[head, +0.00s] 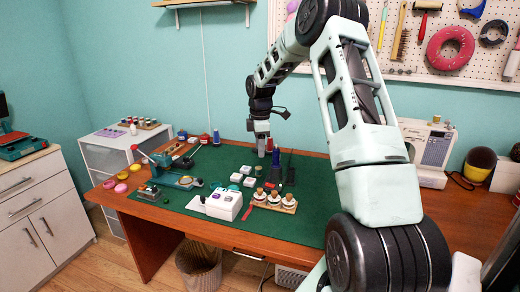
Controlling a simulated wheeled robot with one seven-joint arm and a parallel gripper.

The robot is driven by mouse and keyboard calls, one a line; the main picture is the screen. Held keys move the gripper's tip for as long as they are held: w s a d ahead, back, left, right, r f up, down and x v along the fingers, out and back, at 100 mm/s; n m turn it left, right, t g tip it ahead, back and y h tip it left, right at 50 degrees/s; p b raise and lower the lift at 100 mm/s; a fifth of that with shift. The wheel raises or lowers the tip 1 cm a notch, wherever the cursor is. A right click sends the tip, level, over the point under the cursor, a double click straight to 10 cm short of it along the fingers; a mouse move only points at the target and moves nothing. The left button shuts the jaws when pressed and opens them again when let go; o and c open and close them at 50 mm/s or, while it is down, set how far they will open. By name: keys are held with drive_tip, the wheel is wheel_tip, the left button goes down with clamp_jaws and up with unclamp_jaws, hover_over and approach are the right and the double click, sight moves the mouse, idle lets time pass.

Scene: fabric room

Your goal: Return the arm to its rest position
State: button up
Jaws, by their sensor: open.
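My arm (350,100) reaches up from the lower right, bends at the top, and hangs down over the far part of the desk. My gripper (263,150) points down above the green mat (315,200), near the back edge of the desk. It is open. It is small in the view, and I cannot tell whether its fingertips touch anything. Dark upright items (284,172) stand just to the right of and below it.
The wooden desk (150,215) holds a white box-shaped device (222,204), a rack of jars (274,201), a teal press (170,175) and small pots. A sewing machine (430,150) stands at the right. A pegboard (480,45) with tools hangs behind my arm. A wastebasket (198,268) stands below.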

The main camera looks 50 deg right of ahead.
idle(0.3)
drive_tip(key=w+a+r, duration=0.1)
drive_tip(key=a+r, duration=0.2)
drive_tip(key=a, duration=1.6)
drive_tip(key=s+a+r, duration=0.1)
drive_tip(key=s+a, duration=0.2)
drive_tip(key=a, duration=0.5)
drive_tip(key=s+a+r, duration=0.1)
drive_tip(key=s+a, duration=0.3)
drive_tip(key=a, duration=0.4)
drive_tip(key=s+a, duration=0.4)
drive_tip(key=s, duration=0.4)
drive_tip(key=s+a+f+m, duration=0.1)
drive_tip(key=s+a, duration=0.4)
drive_tip(key=s, duration=0.3)
drive_tip(key=s+a+m, duration=0.1)
drive_tip(key=s+a, duration=0.3)
drive_tip(key=s, duration=0.4)
drive_tip(key=shift+a+f+y, duration=0.2)
drive_tip(key=shift+a+y, duration=0.1)
drive_tip(key=shift+y, duration=0.1)
